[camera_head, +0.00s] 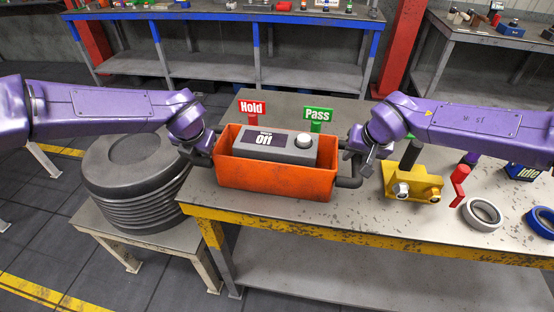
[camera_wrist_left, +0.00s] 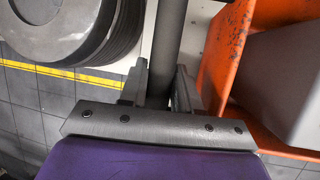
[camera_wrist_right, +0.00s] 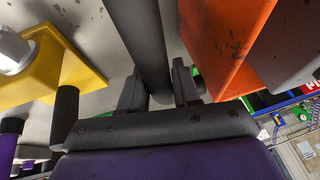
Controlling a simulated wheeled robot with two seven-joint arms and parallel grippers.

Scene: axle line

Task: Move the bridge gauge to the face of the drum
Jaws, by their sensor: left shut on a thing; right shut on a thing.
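The bridge gauge (camera_head: 276,180) is an orange open box with a grey unit in it, whose display reads "Off". It is level at the left end of the worktable; I cannot tell whether it touches the top. My left gripper (camera_head: 207,151) is shut on its left dark handle bar, seen between the fingers in the left wrist view (camera_wrist_left: 160,90). My right gripper (camera_head: 354,160) is shut on its right handle bar, also between the fingers in the right wrist view (camera_wrist_right: 158,90). The drum (camera_head: 132,165), dark grey with a ribbed side, sits left of the gauge.
The drum rests on a low stand (camera_head: 165,238) beside the worktable (camera_head: 330,218). Hold (camera_head: 252,108) and Pass (camera_head: 318,115) signs stand behind the gauge. To the right are a yellow device (camera_head: 412,184), a grey ring (camera_head: 482,214) and a blue ring (camera_head: 541,222).

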